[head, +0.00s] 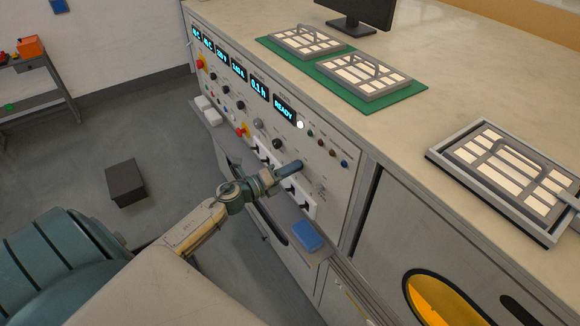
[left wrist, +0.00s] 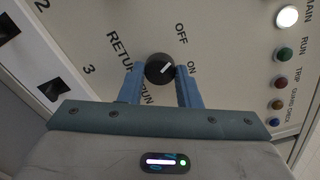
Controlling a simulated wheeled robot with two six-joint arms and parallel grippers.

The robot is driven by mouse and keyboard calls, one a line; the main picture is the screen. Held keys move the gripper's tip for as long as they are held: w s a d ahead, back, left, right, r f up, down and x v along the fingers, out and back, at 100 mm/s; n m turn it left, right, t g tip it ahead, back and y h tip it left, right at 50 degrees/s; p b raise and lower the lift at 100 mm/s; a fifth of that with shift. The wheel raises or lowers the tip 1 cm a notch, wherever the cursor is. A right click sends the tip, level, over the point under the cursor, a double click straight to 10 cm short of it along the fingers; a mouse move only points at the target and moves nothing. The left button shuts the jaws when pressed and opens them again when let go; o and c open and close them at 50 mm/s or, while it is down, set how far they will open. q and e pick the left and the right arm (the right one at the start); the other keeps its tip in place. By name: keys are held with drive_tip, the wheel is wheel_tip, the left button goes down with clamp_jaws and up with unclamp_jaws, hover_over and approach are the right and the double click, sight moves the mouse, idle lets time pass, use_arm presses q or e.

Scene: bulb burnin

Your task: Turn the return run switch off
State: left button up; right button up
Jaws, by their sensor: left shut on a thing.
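The return run switch (left wrist: 160,69) is a round black knob with a white pointer line, on the light panel. In the left wrist view the printed words OFF and ON stand to its right, OFF higher. Its pointer line slants up to the right, between the directions of the two words. My left gripper (left wrist: 160,84) has one blue finger on each side of the knob and is shut on it. In the head view my left gripper (head: 293,168) reaches the control panel (head: 335,172) and hides the knob. My right gripper is not in view.
A narrow ledge below the panel holds a blue block (head: 307,235). Other knobs, sockets and indicator lamps surround the switch. Trays (head: 438,154) of pale pieces and a green mat (head: 410,101) lie on the bench top. A dark box (head: 126,183) stands on the floor.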

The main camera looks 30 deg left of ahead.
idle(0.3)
use_arm(q)
drive_tip(key=o, duration=1)
drive_tip(key=shift+s, duration=0.1)
drive_tip(key=b+v, duration=0.2)
drive_tip(key=v, duration=0.8)
drive_tip(key=shift+s+a, duration=0.1)
drive_tip(key=shift+s, duration=0.2)
drive_tip(key=shift+f, duration=0.1)
